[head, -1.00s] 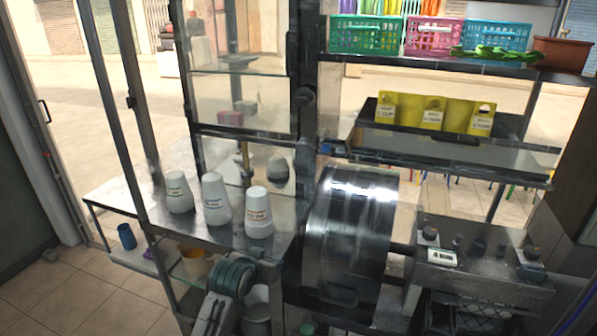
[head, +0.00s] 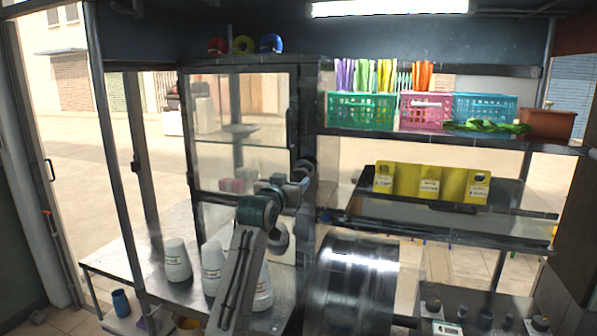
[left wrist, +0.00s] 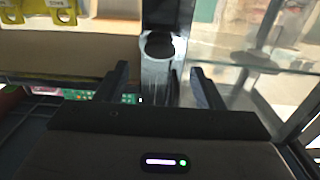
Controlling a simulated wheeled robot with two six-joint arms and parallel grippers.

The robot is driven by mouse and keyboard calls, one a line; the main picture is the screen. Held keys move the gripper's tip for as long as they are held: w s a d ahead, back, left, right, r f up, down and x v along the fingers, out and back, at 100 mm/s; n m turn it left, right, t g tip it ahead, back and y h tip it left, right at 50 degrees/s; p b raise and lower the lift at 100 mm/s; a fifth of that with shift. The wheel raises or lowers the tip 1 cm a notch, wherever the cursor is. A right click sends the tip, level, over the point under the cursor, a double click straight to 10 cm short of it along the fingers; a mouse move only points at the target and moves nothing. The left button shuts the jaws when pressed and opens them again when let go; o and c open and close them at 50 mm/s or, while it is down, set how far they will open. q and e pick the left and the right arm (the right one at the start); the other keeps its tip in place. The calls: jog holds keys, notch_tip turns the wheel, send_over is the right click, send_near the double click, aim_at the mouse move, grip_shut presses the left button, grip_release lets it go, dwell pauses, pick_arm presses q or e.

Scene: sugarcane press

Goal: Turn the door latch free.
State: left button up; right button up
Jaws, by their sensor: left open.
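The glass cabinet door (head: 242,140) has a dark metal frame and looks shut. The door latch (left wrist: 158,45) is a dark rounded knob on the frame post, seen upright in the left wrist view. In the head view, the latch (head: 308,167) is at the door's right edge, partly hidden by my gripper. My left gripper (head: 297,187) is raised in front of it. In the left wrist view, the gripper's two fingers (left wrist: 160,86) are apart, with the latch ahead between them. I cannot tell whether they touch it. My right gripper is not in view.
White cups (head: 177,260) stand on the metal counter below the door, close to my left arm. A shiny metal drum (head: 352,285) is at the lower right. A shelf with yellow holders (head: 428,183) and colored baskets (head: 362,111) is right of the cabinet.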

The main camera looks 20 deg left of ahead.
aim_at(299, 174)
pick_arm(q)
jog(key=w+p, duration=0.2)
jog(key=w, duration=0.3)
jog(key=shift+w+d+r, duration=0.1)
jog(key=shift+w+d, duration=0.05)
jog(key=shift+w, duration=0.7)
jog(key=c, duration=0.9)
jog(key=shift+c, duration=0.2)
